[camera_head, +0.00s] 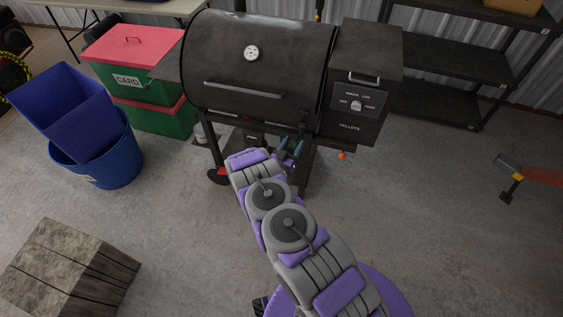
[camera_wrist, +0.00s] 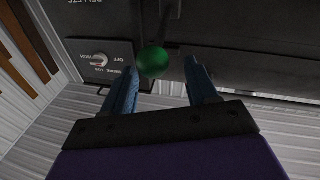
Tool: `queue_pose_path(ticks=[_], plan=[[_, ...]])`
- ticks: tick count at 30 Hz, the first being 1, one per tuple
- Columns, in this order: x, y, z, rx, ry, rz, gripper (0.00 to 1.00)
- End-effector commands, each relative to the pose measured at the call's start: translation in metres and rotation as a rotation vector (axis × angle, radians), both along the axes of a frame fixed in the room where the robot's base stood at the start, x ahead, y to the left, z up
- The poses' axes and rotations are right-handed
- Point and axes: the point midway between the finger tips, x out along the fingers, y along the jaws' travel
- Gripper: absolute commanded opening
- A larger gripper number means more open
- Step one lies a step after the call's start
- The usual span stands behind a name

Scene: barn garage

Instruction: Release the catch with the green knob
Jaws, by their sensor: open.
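The green knob (camera_wrist: 153,62) is a round ball in the wrist view, at the end of a dark stem on the underside of a black body. My gripper (camera_wrist: 163,66) is open, with one blue finger to each side of the knob in the picture. The knob looks nearer the left fingertip. I cannot tell how deep it sits between the fingers, and no contact is clear. In the head view my gripper (camera_head: 290,147) is below the black grill (camera_head: 265,60), near its right end. The knob is mostly hidden there by the gripper and arm.
A pellet hopper (camera_head: 360,75) with a dial joins the grill on the right. An orange ball (camera_head: 342,155) hangs below it. Blue bins (camera_head: 95,165) and a green box with red lid (camera_head: 135,80) stand left. A rough block (camera_head: 65,265) is front left.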

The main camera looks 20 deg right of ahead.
Motion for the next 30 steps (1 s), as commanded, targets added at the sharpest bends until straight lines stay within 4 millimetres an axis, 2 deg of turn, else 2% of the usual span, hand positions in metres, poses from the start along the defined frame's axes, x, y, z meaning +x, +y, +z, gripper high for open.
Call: queue_pose_path(ticks=[18, 24, 30], plan=[[-0.089, 0.093, -0.017, -0.001, 0.003, 0.006, 0.58], [-0.106, 0.109, -0.02, 0.0, 0.002, 0.003, 0.58], [-0.11, 0.112, -0.021, 0.001, 0.001, 0.0, 0.58]])
